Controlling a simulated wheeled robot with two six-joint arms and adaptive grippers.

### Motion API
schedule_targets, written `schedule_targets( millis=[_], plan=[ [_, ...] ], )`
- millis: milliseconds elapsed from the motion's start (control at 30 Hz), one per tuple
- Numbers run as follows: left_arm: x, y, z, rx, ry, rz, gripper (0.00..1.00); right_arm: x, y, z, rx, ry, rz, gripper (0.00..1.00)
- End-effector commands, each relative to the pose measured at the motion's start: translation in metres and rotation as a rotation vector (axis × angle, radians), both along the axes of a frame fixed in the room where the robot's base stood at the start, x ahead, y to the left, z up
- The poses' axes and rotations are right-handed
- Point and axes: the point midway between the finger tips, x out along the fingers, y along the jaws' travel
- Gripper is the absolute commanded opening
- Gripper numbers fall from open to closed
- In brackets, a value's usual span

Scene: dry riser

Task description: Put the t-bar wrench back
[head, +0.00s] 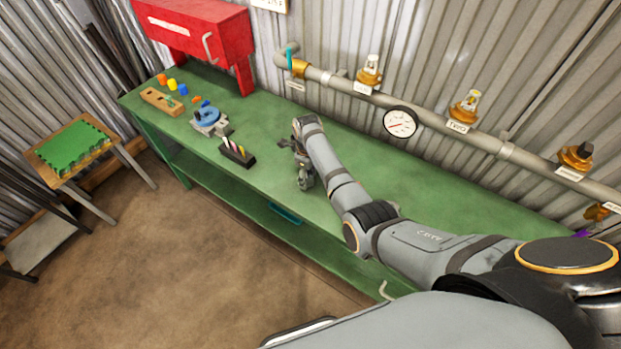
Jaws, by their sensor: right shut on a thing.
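My right gripper (304,181) is over the middle of the green workbench (420,177), pointing down at the end of my right arm. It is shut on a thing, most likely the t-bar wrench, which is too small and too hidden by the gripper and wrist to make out. A small dark piece shows just left of the wrist; I cannot tell whether it belongs to the wrench. My left gripper is not in view.
Left on the bench are a black striped block (237,152), a blue-and-grey vise (208,119) and a wooden block (163,101). A red cabinet (197,29) stands behind them. A pipe with valves and a gauge (400,122) runs along the wall. A stool (108,142) stands left.

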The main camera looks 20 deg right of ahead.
Motion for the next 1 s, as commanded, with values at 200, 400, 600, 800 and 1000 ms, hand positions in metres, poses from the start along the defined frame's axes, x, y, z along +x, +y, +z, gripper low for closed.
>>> schedule_targets(
  millis=[200, 400, 600, 800, 1000],
  plan=[
    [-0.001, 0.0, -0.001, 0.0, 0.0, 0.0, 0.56, -0.001, 0.0, -0.003, 0.0, 0.003, 0.001, 0.0],
    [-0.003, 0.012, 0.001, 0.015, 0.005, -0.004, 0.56, -0.001, 0.0, -0.003, 0.0, 0.003, 0.0, 0.73],
    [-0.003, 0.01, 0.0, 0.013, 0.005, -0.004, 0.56, -0.001, 0.0, -0.003, 0.0, 0.003, 0.001, 0.74],
    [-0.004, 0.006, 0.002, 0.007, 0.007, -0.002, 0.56, -0.001, 0.0, 0.005, 0.001, 0.002, 0.001, 0.74],
    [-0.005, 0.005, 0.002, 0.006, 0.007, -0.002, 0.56, 0.0, 0.0, 0.048, 0.001, -0.002, 0.0, 0.74]
  ],
)
